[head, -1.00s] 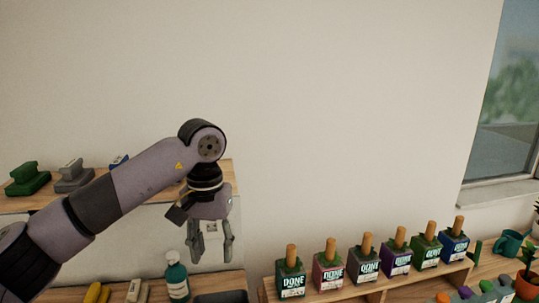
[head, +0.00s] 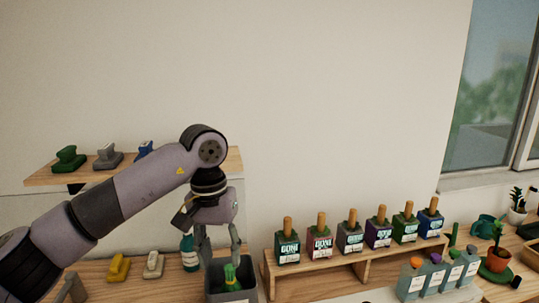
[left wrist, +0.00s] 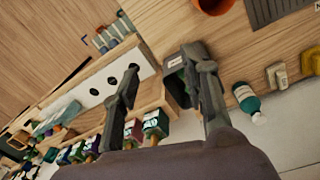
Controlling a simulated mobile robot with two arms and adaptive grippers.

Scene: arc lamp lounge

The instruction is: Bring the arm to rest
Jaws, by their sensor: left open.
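My left arm comes in from the left of the head view, bent at the elbow, with its left gripper (head: 221,254) hanging downward. The gripper is open, with its two fingers apart and nothing seen held between them. In the head view its fingertips are over or in front of a dark grey bin (head: 246,294) that has a green object (head: 231,277) in it. The left wrist view also shows both fingers spread (left wrist: 163,65), with the shelf and bottles beyond them. My right gripper is not in view.
A wooden riser (head: 365,257) carries several labelled bottles with wooden caps, right of the gripper. A teal bottle (head: 189,254) stands close left of the gripper. A wall shelf (head: 50,176) with stamp-like blocks is behind the arm. The wall space above is clear.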

